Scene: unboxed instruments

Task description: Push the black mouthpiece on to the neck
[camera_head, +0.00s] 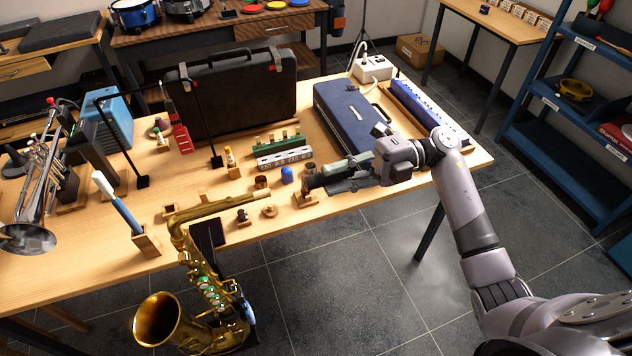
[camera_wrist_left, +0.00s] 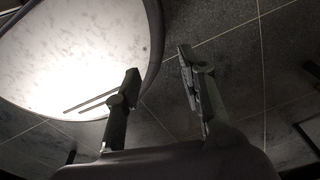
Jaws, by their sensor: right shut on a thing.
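The brass saxophone (camera_head: 210,290) stands upright at the table's front edge, its bell low and to the left. Its golden neck (camera_head: 215,209) bends at the top and reaches right over the table. My right gripper (camera_head: 322,181) is shut, right of the neck's end and apart from it, just above a small wooden block (camera_head: 305,199). A small dark piece, likely the black mouthpiece (camera_head: 309,169), shows at its fingertips; the fingers hide much of it. My left gripper (camera_wrist_left: 158,82) is open and empty in the left wrist view, above the floor.
Small items lie near the neck: a blue cap (camera_head: 287,175), a cork-coloured ring (camera_head: 270,211) and a dark knob on a block (camera_head: 242,215). A blue case (camera_head: 345,112) and a black case (camera_head: 232,92) stand behind. A white-and-blue swab (camera_head: 117,203) stands left.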

